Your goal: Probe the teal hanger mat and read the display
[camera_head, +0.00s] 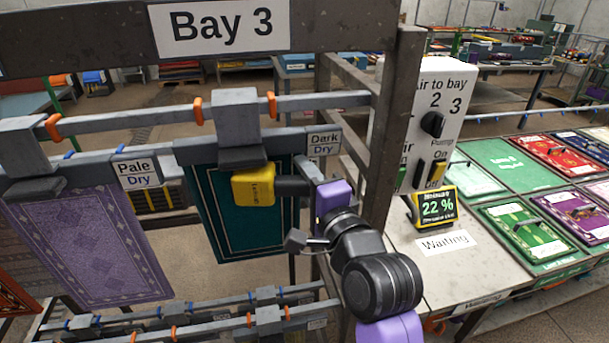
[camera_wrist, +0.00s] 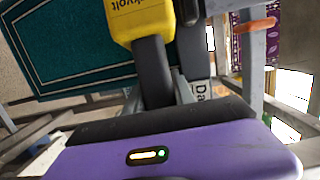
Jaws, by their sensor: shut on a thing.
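The teal mat (camera_head: 225,222) with a pale border hangs from a grey clamp under the rail in Bay 3; it also fills the upper left of the wrist view (camera_wrist: 70,45). My gripper (camera_head: 280,187) is shut on a yellow meter (camera_head: 253,188), whose body lies in front of the mat's upper right part. The meter also shows in the wrist view (camera_wrist: 138,18). I cannot tell whether its probe end touches the mat, as that end is hidden. A yellow-framed display (camera_head: 437,206) on the counter reads 22 % in green; its small upper text is unclear.
A purple patterned mat (camera_head: 92,240) hangs left by a "Pale Dry" label (camera_head: 136,171). A "Dark Dry" label (camera_head: 323,143) is right of the teal mat. The grey post (camera_head: 392,130) stands close behind my arm. A "Waiting" label (camera_head: 447,243) lies on the counter by the air panel (camera_head: 436,95).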

